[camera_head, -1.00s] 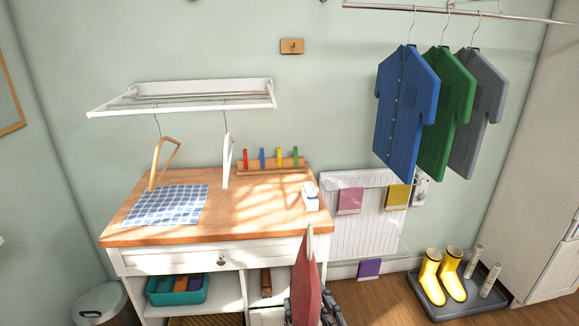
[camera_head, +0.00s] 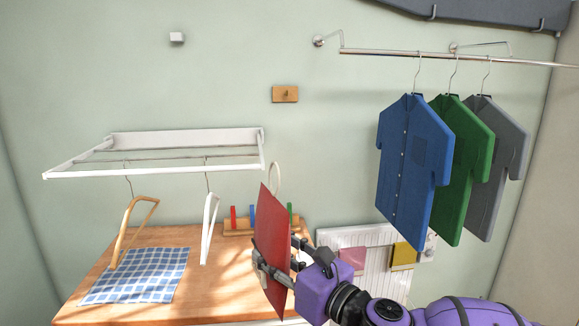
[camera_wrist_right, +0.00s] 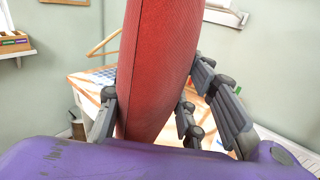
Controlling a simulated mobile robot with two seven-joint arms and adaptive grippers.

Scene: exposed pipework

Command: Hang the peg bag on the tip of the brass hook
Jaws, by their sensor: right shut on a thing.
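The red peg bag (camera_head: 272,240) is in my right gripper (camera_head: 280,262), upright, with a pale loop (camera_head: 275,177) at its top. It is raised in front of the wooden counter in the head view. In the right wrist view the bag (camera_wrist_right: 155,65) fills the middle, with the gripper's dark fingers (camera_wrist_right: 150,118) on both sides of it. The brass hook (camera_head: 285,92) is on a small wooden plate on the wall, above the bag and slightly to its right, apart from the loop. My left gripper is out of view.
A white wall rack (camera_head: 152,174) with two hangers (camera_head: 132,228) is left of the bag. Blue, green and grey shirts (camera_head: 416,170) hang from a rail (camera_head: 460,56) at right. The counter (camera_head: 220,280) is below. The wall around the hook is clear.

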